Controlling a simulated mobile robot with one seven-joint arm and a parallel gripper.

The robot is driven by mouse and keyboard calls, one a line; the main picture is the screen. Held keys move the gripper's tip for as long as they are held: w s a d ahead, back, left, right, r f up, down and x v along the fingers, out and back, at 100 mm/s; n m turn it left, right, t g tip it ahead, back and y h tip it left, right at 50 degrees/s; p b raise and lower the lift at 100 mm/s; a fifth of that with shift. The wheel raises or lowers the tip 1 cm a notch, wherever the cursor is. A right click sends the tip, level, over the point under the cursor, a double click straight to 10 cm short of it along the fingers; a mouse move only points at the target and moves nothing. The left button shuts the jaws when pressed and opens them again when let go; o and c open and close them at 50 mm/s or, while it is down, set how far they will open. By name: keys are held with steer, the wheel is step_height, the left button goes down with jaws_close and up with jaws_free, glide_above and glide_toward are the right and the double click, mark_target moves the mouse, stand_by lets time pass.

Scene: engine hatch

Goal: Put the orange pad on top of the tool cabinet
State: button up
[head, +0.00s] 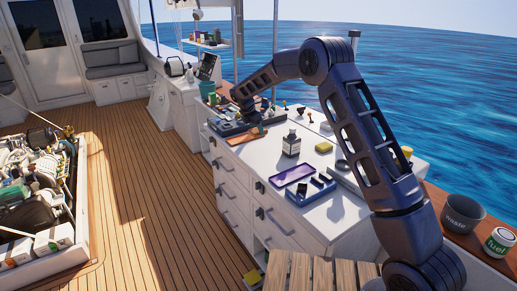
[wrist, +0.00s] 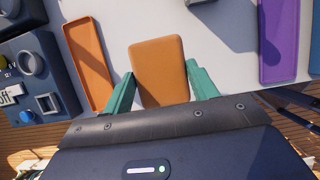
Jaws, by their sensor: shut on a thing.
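The orange pad (wrist: 160,65) is a rounded block between the two green fingers of my gripper (wrist: 160,82) in the wrist view. My gripper is shut on it, and its far end sticks out past the fingertips. The tool cabinet (head: 237,182) is the white unit with drawers in the head view. My gripper (head: 250,117) is at the far left part of its top, where the pad itself is hard to make out. The white top (wrist: 222,35) lies beneath the pad in the wrist view; I cannot tell whether they touch.
An orange tray (wrist: 90,62) lies left of the pad, beside a dark control box (wrist: 40,85). A purple tray (wrist: 279,40) lies to the right.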

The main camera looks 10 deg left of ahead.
mark_target(250, 133)
step_height(250, 133, down, 11)
steer(key=shift+f, duration=0.1)
stand_by(0.5)
steer(key=shift+f, duration=0.1)
steer(key=o, duration=1)
steer(key=shift+c, duration=0.2)
steer(key=v, duration=1.2)
steer(key=shift+r, duration=0.2)
